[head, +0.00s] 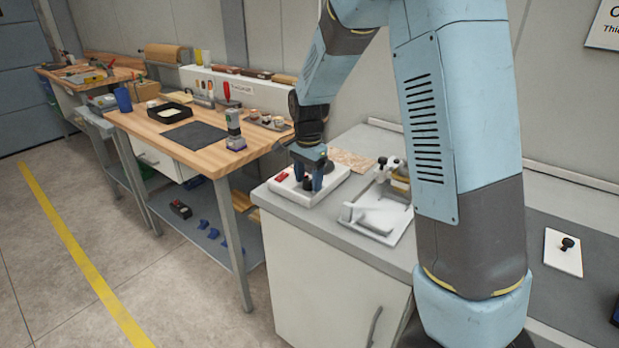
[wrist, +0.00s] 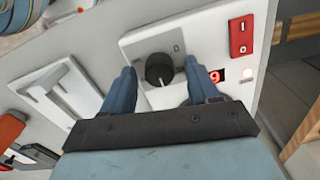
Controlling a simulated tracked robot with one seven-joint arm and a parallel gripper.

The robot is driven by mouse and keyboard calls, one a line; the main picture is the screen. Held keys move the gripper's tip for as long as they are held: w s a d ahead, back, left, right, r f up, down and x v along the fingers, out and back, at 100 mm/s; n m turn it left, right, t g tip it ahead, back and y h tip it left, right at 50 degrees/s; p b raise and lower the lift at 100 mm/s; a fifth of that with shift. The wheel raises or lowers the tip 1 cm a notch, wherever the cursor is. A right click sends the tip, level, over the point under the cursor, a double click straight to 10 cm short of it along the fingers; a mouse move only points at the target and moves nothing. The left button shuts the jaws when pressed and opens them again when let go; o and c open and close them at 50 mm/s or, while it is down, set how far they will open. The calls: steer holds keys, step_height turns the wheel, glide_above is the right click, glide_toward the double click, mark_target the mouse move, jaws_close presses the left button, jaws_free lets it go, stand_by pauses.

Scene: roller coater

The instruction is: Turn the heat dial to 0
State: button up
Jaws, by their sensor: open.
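The heat dial is a round black knob (wrist: 158,69) on a white control box (wrist: 137,43). A light pointer line shows on the knob, but its exact setting is too small to read. A small mark that looks like a 0 sits on the panel beside it. A red digit, apparently 9, shows on a small display (wrist: 216,75). My gripper (wrist: 160,66) is open, its two blue fingers on either side of the knob with gaps visible. In the head view my gripper (head: 313,178) points down over the box (head: 334,187), with the black knob (head: 308,183) between the fingers.
A red rocker switch (wrist: 241,36) and a pale round button (wrist: 248,74) sit near the knob. A white tray-like part (head: 378,219) stands right of the box on the grey counter. A wooden workbench (head: 215,158) with tools is to the left.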

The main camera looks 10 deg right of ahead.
steer(key=c, duration=1)
steer(key=shift+d, duration=0.1)
steer(key=shift+c, duration=0.2)
